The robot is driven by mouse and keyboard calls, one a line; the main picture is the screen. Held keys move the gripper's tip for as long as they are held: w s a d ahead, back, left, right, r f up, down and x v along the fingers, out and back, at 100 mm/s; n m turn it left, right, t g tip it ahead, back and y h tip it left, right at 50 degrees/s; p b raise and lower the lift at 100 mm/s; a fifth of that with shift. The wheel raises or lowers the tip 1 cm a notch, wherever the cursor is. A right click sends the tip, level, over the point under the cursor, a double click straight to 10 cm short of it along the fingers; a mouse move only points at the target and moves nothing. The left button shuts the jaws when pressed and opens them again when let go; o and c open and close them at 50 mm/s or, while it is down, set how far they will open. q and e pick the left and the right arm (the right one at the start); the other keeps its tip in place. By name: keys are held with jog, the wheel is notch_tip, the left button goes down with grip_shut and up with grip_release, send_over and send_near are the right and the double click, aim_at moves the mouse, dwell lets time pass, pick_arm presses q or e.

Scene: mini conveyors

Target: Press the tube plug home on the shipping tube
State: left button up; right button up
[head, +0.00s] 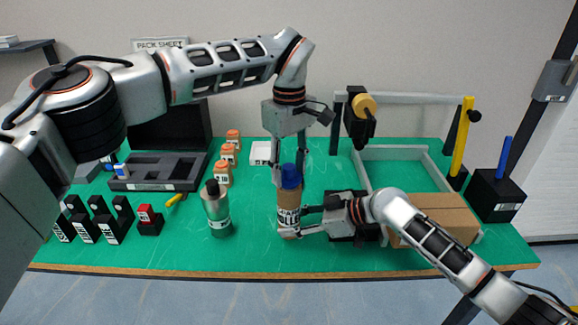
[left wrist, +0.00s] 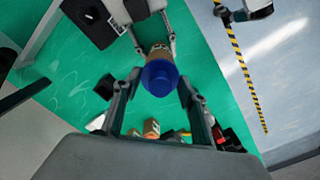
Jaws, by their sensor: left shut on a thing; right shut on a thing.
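In the left wrist view the plug (left wrist: 160,77) shows end-on, hiding most of the tube. My right gripper (head: 296,222) comes from the right and is shut on the tube's lower part.
A metallic bottle (head: 217,209) stands left of the tube. A brown carton (head: 435,218) and a grey-railed frame (head: 403,152) are at right. The table's front centre is clear.

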aim_at(289, 166)
pick_arm(q)
jog(key=shift+f, duration=0.9)
jog(key=o, duration=1)
notch_tip(289, 166, up, 12)
jog(key=shift+r, duration=0.1)
